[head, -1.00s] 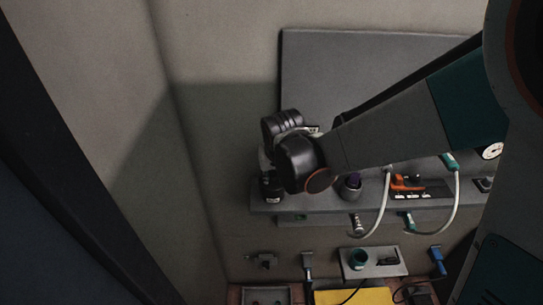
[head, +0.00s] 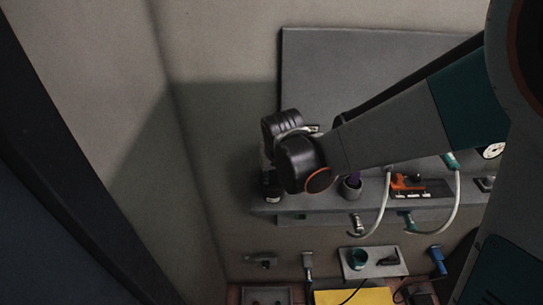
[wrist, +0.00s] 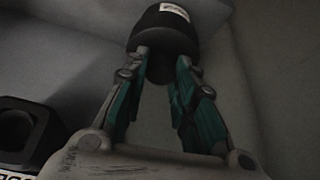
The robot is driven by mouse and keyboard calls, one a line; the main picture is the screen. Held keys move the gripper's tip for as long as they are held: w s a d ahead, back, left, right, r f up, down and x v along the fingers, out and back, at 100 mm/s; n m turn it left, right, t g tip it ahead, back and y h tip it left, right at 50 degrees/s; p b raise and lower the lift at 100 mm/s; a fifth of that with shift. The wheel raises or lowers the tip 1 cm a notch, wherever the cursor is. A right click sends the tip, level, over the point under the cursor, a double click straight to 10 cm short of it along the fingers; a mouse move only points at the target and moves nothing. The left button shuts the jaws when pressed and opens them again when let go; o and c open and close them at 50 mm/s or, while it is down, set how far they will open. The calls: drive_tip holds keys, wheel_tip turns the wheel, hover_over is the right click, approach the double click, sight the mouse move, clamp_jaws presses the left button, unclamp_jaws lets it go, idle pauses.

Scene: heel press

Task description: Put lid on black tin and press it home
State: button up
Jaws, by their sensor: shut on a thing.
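The black tin (head: 272,188) with a white label stands at the left end of the grey shelf, partly hidden by my wrist in the head view. In the wrist view a black cylinder with a white label (wrist: 166,25), which looks like this tin, lies just beyond my fingertips. My gripper (wrist: 162,63) is shut on a narrower dark round piece (wrist: 160,72), which looks like the lid. The piece lines up with the cylinder and appears to meet it. I cannot tell whether it is seated.
On the shelf (head: 316,206), a dark cup (head: 350,189) with a purple item and an orange tool (head: 406,182) stand to the right. White hoses (head: 384,212) hang from it. A black hollow block (wrist: 20,130) shows in the wrist view.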

drive_tip(key=shift+f+b, duration=0.7)
drive_tip(key=shift+f, duration=0.05)
idle(1.2)
drive_tip(key=o, duration=0.9)
drive_tip(key=shift+o, duration=0.5)
drive_tip(key=o, duration=0.4)
drive_tip(key=shift+c, duration=0.2)
drive_tip(key=shift+r, duration=0.15)
drive_tip(key=shift+r+p, duration=2.6)
drive_tip(key=shift+r, duration=0.85)
